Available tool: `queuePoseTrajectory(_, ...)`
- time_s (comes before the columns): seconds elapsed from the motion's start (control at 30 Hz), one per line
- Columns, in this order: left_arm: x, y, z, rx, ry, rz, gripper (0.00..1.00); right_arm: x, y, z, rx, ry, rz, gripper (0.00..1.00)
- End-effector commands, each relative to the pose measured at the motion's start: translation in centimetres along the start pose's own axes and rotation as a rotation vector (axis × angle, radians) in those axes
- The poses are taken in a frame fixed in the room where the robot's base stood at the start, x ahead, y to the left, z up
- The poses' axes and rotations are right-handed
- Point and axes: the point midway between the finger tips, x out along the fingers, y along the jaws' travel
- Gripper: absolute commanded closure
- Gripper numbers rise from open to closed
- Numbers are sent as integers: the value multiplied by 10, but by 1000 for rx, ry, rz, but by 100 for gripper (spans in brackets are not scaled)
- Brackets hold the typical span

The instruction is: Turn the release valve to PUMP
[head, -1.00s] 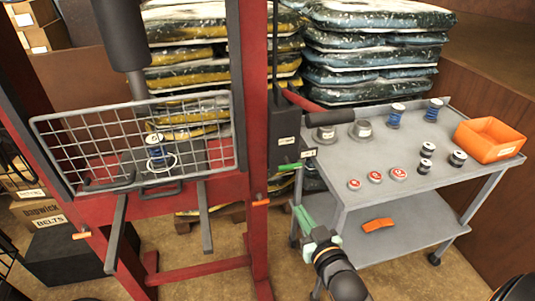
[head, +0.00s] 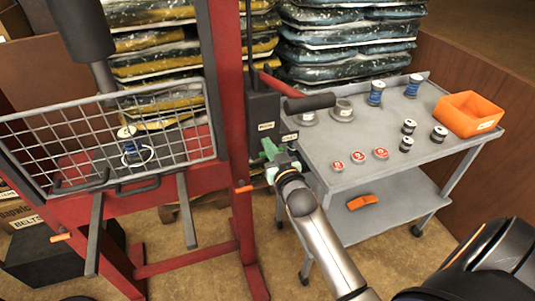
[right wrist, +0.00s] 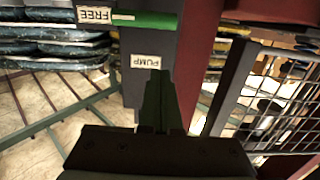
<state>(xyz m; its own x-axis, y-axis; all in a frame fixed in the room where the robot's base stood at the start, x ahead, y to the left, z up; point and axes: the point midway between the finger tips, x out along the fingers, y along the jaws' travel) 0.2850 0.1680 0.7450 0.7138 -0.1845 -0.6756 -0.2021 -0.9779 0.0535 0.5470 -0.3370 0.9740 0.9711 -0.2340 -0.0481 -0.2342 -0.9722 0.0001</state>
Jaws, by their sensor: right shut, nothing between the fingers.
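The release valve shows as a bright green bar (right wrist: 148,20) on the dark pump block (right wrist: 150,42) in the right wrist view. The bar lies level beside the FREE label (right wrist: 95,15). In the head view my right gripper (head: 269,152) is at the foot of the black pump block (head: 262,105) and hides the valve. My left gripper is not in view.
A red press frame (head: 228,130) with a wire mesh guard (head: 180,142) stands to the left. A grey cart (head: 340,180) with spools, red-topped discs and an orange bin (head: 468,114) stands close on the right. Stacked sacks (head: 350,50) are behind.

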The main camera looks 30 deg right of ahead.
Motion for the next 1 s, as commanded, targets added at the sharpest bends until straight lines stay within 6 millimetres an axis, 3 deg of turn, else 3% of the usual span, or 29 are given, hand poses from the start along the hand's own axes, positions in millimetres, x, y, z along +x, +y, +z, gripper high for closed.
queuePoseTrajectory(0.1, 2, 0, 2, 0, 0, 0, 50, 3, 0, 23, 1, -5, 0, 100)
queuePoseTrajectory(0.3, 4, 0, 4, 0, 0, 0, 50, 7, 0, 37, 0, -1, 0, 100)
queuePoseTrajectory(0.77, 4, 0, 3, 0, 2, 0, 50, 8, -1, 39, -3, 0, 0, 100)
queuePoseTrajectory(1.0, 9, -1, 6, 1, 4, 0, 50, 18, -3, 41, -50, 1, 2, 100)
